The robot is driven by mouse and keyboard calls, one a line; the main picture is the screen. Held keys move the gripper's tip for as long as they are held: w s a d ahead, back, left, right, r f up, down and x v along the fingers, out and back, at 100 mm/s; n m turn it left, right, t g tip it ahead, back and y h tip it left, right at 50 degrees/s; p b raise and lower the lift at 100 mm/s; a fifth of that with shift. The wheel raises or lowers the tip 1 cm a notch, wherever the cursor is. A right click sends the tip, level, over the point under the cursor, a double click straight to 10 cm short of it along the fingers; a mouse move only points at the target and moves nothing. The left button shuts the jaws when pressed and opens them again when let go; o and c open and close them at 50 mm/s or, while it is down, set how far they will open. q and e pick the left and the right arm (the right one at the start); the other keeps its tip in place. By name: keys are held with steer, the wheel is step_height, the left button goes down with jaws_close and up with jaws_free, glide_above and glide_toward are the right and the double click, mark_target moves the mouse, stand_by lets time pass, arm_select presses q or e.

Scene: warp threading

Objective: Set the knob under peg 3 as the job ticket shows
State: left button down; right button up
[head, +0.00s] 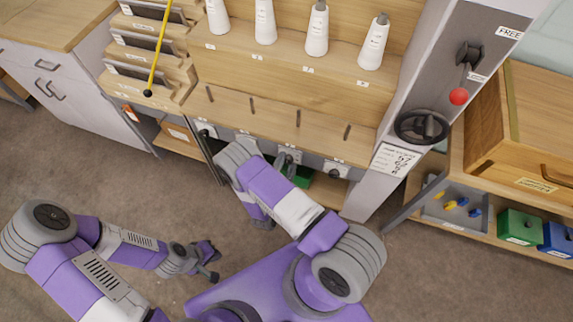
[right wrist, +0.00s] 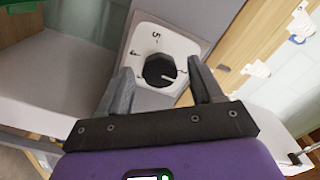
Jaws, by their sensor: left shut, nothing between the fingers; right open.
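A row of dark knobs on white plates sits under the cone shelf; the one I take as under peg 3 (head: 288,155) is partly behind my right arm. In the right wrist view a dark knob (right wrist: 160,69) sits on a white dial with a "5" and tick marks; its pale pointer line points right. My open right gripper (right wrist: 160,76) has a finger on either side of it; contact is unclear. My left gripper (head: 212,266) is shut and empty above the floor. The job ticket (head: 396,160) hangs on the grey post, too small to read.
Several white cones (head: 317,30) stand on the shelf. A black handwheel (head: 421,127) and a red-balled lever (head: 458,96) are on the post. A yellow rod (head: 158,55) crosses the slotted rack at left. The floor at left is clear.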

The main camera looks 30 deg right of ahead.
steer(key=c, duration=1.1)
steer(key=shift+o, duration=0.2)
